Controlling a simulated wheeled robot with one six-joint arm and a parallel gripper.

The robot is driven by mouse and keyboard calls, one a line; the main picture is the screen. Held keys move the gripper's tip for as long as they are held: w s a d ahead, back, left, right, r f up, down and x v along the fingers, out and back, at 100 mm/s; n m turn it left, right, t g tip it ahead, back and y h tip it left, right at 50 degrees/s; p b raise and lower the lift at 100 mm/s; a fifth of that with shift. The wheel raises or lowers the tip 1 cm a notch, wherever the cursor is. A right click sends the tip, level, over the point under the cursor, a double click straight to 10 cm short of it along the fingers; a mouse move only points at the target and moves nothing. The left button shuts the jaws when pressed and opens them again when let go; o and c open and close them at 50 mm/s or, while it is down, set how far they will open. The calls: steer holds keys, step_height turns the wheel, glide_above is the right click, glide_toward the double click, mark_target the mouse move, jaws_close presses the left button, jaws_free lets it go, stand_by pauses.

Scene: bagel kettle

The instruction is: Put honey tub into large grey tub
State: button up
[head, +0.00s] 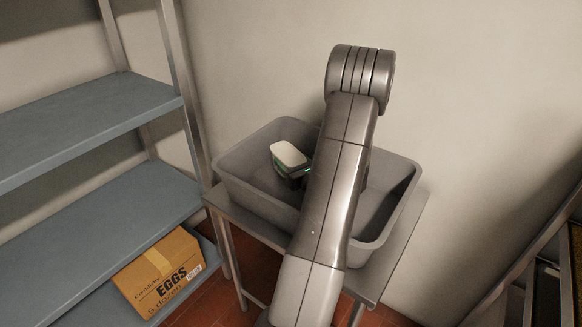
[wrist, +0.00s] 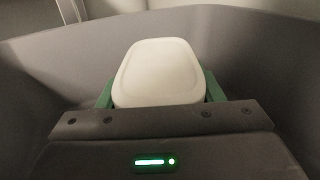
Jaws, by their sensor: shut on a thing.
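The honey tub (head: 289,154) is a small container with a white lid, seen in the head view inside the outline of the large grey tub (head: 245,191). In the wrist view the honey tub (wrist: 157,72) sits between the green fingers of my gripper (wrist: 157,98), with the walls of the large grey tub (wrist: 45,65) around it. My gripper (head: 291,171) is shut on the honey tub, at the left part of the large grey tub. I cannot tell whether the honey tub touches the floor of the large grey tub. My arm hides the middle of the large grey tub.
The large grey tub stands on a small metal table (head: 260,228) against the wall. A shelf unit (head: 95,118) stands at the left, with an egg carton box (head: 158,272) on a low shelf. A rack (head: 545,285) stands at the right edge. The right part of the tub looks empty.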

steer(key=shift+f, duration=0.95)
steer(key=shift+f, duration=0.15)
steer(key=o, duration=1.3)
steer(key=shift+s+d, duration=0.15)
steer(key=b+v, duration=0.1)
steer(key=v, duration=0.6)
